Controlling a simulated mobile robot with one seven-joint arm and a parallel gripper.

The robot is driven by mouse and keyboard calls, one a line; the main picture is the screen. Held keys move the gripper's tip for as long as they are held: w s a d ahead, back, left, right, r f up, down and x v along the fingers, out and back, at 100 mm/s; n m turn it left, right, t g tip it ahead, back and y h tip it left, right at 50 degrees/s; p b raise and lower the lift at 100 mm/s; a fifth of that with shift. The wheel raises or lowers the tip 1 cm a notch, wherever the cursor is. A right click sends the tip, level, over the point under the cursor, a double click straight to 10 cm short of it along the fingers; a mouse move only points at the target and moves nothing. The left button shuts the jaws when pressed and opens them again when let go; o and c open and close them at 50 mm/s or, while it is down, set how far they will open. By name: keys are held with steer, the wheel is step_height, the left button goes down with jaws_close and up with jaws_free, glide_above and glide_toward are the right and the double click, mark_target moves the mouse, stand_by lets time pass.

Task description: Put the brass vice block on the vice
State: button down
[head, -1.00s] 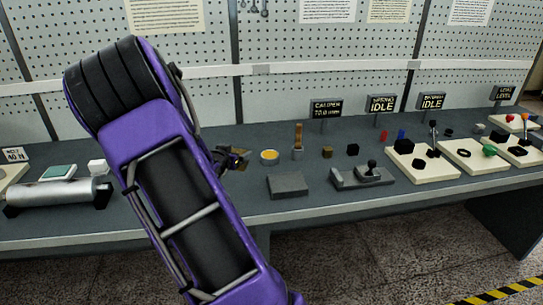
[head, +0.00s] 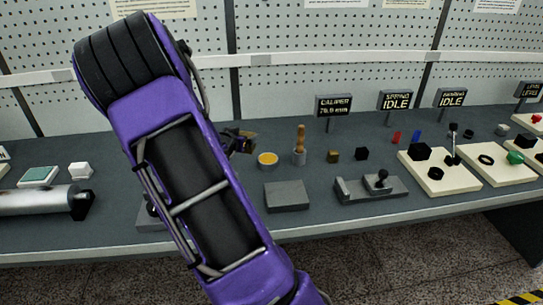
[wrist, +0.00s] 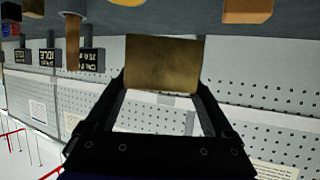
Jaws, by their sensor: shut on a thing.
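My gripper (wrist: 160,100) is shut on a brass block (wrist: 163,63), which sits squarely between the fingertips in the wrist view. In the head view my gripper (head: 236,141) is small and partly hidden behind my purple arm, above the bench and left of the yellow dish. A low grey fixture with a raised jaw and a black-knobbed handle, which looks like the vice (head: 360,190), stands near the bench's front edge, right of my gripper and apart from it.
A flat grey block (head: 287,196) lies left of the vice. The yellow dish (head: 268,159), a wooden-handled tool in a cup (head: 299,157), a small brass cube (head: 333,156) and a black cube (head: 362,154) stand behind. Cream boards (head: 440,180) are at right.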

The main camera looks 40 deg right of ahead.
steer(key=shift+d+f, duration=0.1)
steer(key=shift+d, duration=0.05)
steer(key=shift+w+f+b, duration=0.1)
steer(key=shift+f+b, duration=0.5)
steer(key=shift+f, duration=4.15)
steer(key=shift+f, duration=0.15)
steer(key=shift+c, duration=0.9)
jaws_free()
steer(key=shift+f, duration=0.15)
steer(key=shift+o, duration=0.9)
